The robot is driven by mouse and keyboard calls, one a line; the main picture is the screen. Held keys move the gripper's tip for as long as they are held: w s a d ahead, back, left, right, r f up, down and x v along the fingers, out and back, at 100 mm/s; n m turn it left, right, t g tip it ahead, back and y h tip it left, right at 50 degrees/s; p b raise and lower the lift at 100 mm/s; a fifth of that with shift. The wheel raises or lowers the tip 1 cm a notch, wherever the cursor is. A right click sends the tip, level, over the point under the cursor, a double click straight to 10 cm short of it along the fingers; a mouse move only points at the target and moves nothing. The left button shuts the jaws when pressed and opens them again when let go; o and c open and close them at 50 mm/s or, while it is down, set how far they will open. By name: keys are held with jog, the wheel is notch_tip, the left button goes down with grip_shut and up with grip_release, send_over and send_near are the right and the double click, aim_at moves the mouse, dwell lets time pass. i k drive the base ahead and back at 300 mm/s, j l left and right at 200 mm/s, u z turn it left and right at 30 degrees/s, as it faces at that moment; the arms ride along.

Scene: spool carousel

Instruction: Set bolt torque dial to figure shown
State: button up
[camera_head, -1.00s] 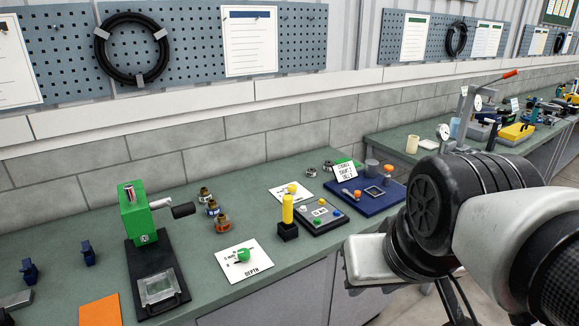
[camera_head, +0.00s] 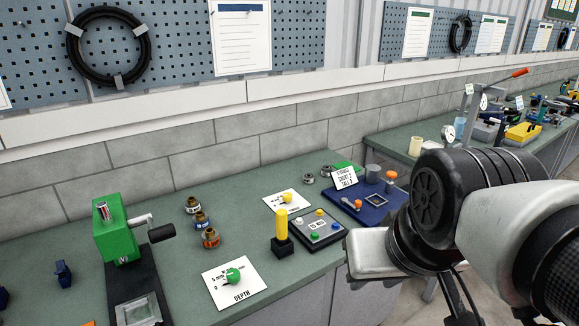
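A white dial plate with a green knob (camera_head: 233,276) lies near the bench's front edge; its visible label reads DEPTH. A second white dial plate with a yellow knob (camera_head: 287,198) lies further back; its label is too small to read. A small white card with printed lines (camera_head: 345,178) stands tilted by the blue tray; its figures cannot be made out clearly. I cannot tell which dial is the bolt torque dial. My arm fills the right side, and no gripper fingers show.
A green press with a crank (camera_head: 118,229) is at left. Several metal fittings (camera_head: 202,218) sit behind the green knob. The blue tray (camera_head: 378,210) is at right.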

aim_at(287, 197)
jog(key=i+l+u, duration=0.6)
jog(key=l, duration=0.3)
jog(key=i+l+u, duration=0.4)
jog(key=l, duration=0.4)
